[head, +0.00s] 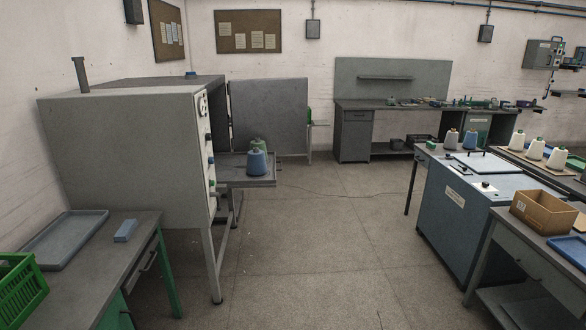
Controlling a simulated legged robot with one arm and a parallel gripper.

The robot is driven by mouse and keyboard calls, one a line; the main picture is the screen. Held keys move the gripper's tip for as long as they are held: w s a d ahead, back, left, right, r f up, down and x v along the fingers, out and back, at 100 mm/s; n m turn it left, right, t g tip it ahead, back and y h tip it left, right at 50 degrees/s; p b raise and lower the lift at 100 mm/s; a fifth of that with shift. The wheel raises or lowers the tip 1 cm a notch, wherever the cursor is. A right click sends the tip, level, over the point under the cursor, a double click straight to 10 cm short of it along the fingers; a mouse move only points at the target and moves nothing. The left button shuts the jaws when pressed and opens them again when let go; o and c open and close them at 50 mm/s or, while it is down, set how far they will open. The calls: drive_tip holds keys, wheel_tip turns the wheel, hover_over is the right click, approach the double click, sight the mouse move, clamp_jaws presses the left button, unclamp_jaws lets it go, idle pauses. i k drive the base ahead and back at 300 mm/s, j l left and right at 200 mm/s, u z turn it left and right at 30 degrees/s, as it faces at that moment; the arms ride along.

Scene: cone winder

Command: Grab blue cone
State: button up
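A blue cone (257,164) stands upright near the front of a grey shelf (228,178) that juts from the large grey cabinet at left. A green cone (259,145) stands just behind it and is partly hidden by it. A second blue cone (470,139) stands at right, at the back of the blue machine, beside a light grey cone (451,139). My gripper is not in view.
The grey cabinet (125,140) has an open door panel (272,110) behind the shelf. A table (95,265) with a tray and green crate fills the lower left. The blue machine (462,205) and a table with a cardboard box (543,211) stand right. The middle floor (330,230) is clear except for a thin cable.

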sight(256, 165)
drive_tip(key=i, duration=3.65)
drive_tip(key=i+u, duration=0.15)
drive_tip(key=i, duration=0.3)
drive_tip(key=i+l+u, duration=0.2)
drive_tip(key=i, duration=0.2)
